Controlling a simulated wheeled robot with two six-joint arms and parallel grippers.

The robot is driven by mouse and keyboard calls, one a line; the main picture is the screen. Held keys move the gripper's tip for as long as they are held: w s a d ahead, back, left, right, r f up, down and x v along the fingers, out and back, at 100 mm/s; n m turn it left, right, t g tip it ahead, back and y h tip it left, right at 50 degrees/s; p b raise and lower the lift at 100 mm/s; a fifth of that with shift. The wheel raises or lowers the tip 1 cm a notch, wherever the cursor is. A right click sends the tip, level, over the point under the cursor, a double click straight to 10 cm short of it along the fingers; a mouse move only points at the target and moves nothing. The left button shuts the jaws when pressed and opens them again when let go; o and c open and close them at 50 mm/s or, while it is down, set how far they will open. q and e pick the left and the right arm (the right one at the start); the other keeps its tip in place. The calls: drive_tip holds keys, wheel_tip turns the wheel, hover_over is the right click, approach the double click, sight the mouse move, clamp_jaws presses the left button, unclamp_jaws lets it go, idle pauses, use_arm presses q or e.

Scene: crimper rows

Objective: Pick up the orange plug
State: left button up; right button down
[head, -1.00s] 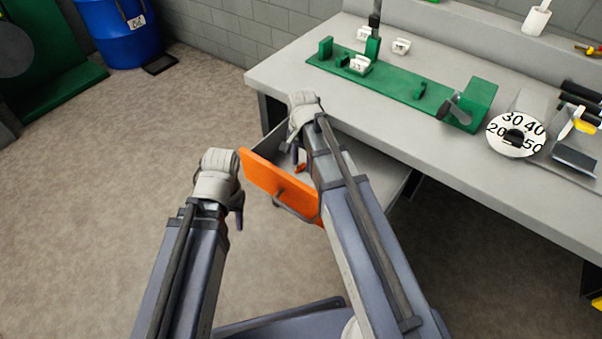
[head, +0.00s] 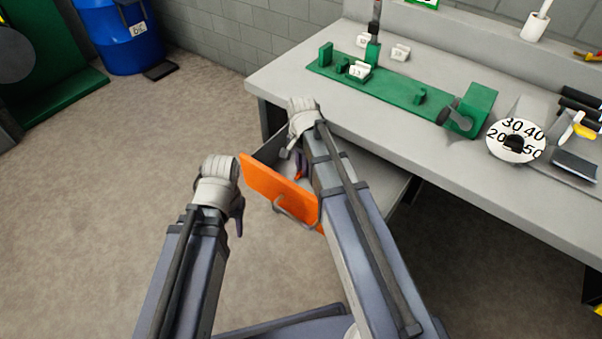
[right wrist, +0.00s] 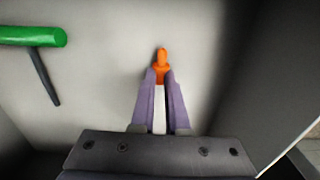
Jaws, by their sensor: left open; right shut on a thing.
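The orange plug (right wrist: 162,58) shows in the right wrist view, with its tip sticking out between the fingers of my right gripper (right wrist: 161,78). The right gripper is shut on it, inside the open drawer. A pale strip shows between the fingers behind the orange part; I cannot tell what it belongs to. In the head view the right gripper (head: 302,167) is down in the drawer behind its orange front (head: 272,187), and my arm hides most of the inside. My left gripper (head: 238,216) is open and empty, outside the drawer to the left.
A green-handled tool (right wrist: 35,37) lies in the drawer, left of the plug. The grey workbench (head: 300,85) above carries a green fixture (head: 390,88), white numbered blocks and a round number dial (head: 515,141).

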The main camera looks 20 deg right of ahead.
drive_tip(key=shift+r, duration=0.1)
wheel_tip(320, 180, up, 10)
drive_tip(key=p, duration=1)
